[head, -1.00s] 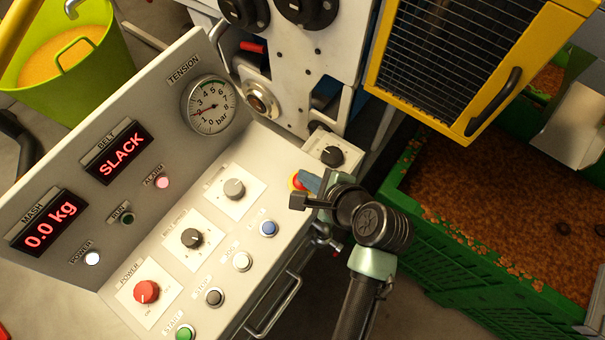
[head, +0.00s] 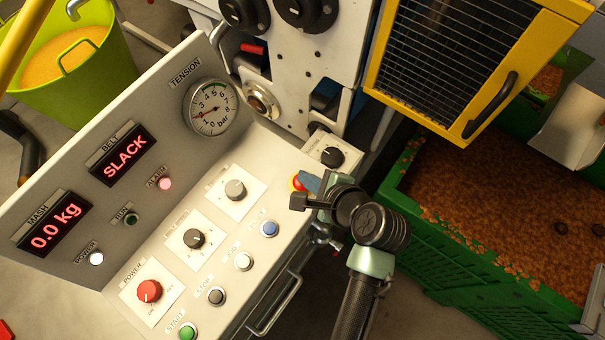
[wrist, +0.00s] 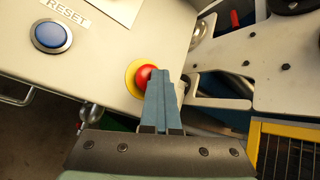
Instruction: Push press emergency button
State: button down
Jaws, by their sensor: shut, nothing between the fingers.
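The emergency button is a red mushroom button on a yellow ring. In the head view the button (head: 297,182) shows only in part, beside my gripper (head: 309,182), which hides the rest. In the wrist view the red button (wrist: 144,74) lies just at the fingertips of my gripper (wrist: 160,74). The fingers are together with nothing between them. The tips overlap the button's right side in the picture; I cannot tell whether they touch it.
The control panel (head: 215,265) carries a blue reset button (head: 269,228), several other buttons and a red power knob (head: 149,291). The belt display (head: 125,154) reads SLACK. A yellow-framed mesh guard (head: 470,60) and a green crate (head: 440,265) of brown mash are on the right.

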jog(key=shift+s+r+g+p, duration=0.15)
jog(key=shift+r+p, duration=0.25)
jog(key=shift+p, duration=0.5)
jog(key=shift+r+g+p, duration=0.15)
jog(key=shift+r+p, duration=0.25)
jog(key=shift+p, duration=0.45)
notch_tip(320, 180, up, 3)
jog(key=p, duration=0.3)
jog(key=shift+r, duration=0.15)
